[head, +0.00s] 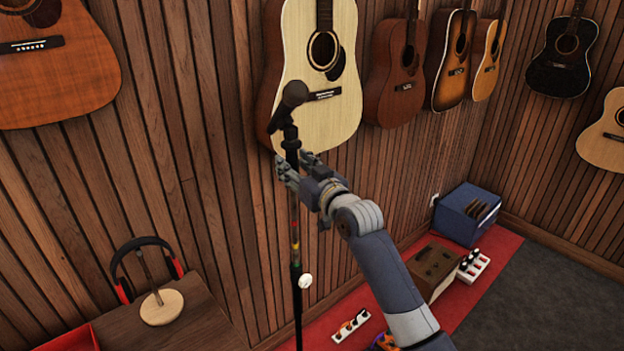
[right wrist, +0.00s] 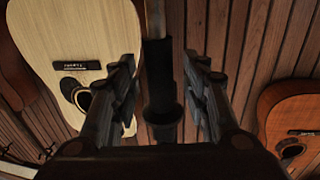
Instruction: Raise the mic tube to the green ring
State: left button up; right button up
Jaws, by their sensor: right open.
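The mic stand stands upright near the wall, with a dark microphone (head: 293,95) clipped at its top. Its thin mic tube (head: 295,212) carries small coloured bands (head: 295,246), and a pale round knob (head: 305,281) sits below them. My right gripper (head: 290,168) is open at the upper tube, just below the microphone. In the right wrist view the tube (right wrist: 155,20) and its dark upper part run between the spread fingers (right wrist: 160,80), with gaps on both sides. My left gripper is out of view.
Several guitars hang on the slatted wood wall, a pale one (head: 318,110) close behind the microphone. Headphones on a wooden stand (head: 162,306) sit on a wooden surface at lower left. A blue box (head: 466,214), a brown amplifier (head: 433,268) and pedals stand on the red floor strip.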

jog(key=v, duration=1)
jog(key=shift+s+d, duration=0.15)
jog(key=shift+s, duration=0.15)
jog(key=shift+r, duration=0.1)
